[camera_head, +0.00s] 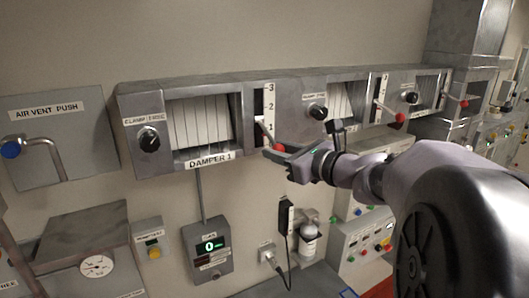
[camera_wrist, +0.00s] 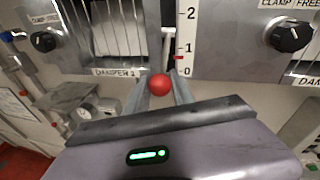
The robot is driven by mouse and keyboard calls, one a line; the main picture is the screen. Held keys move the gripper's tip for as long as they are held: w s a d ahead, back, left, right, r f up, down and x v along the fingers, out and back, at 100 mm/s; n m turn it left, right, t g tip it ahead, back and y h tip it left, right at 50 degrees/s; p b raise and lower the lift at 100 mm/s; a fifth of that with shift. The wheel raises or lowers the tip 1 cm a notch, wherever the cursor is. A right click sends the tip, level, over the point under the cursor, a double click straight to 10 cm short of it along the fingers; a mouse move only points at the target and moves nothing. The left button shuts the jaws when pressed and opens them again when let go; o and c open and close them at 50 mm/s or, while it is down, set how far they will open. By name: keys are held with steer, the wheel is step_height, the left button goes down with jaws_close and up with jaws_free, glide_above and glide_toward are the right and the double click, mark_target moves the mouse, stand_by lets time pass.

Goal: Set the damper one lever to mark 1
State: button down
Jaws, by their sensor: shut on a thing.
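The damper one lever has a pale rod and a red ball knob (camera_wrist: 160,85). In the wrist view the knob sits between the two fingers of my gripper (camera_wrist: 159,78), which is shut on it. The scale plate (camera_wrist: 187,30) beside the slot shows 2, 1 and 0, and a small red pointer (camera_wrist: 179,58) stands between 1 and 0. In the head view my gripper (camera_head: 277,153) is at the low end of the slot, right of the DAMPER 1 label (camera_head: 209,159). The knob (camera_head: 279,147) partly shows there.
The damper one clamp knob (camera_head: 149,139) is at the left of its panel. Two more damper levers with red knobs (camera_head: 400,117) (camera_head: 463,104) are to the right. An air vent push box (camera_head: 55,135) is at the left.

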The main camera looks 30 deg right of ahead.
steer(key=shift+s+r, duration=0.3)
steer(key=shift+r, duration=0.65)
steer(key=c, duration=1.1)
jaws_free()
steer(key=shift+s, duration=0.1)
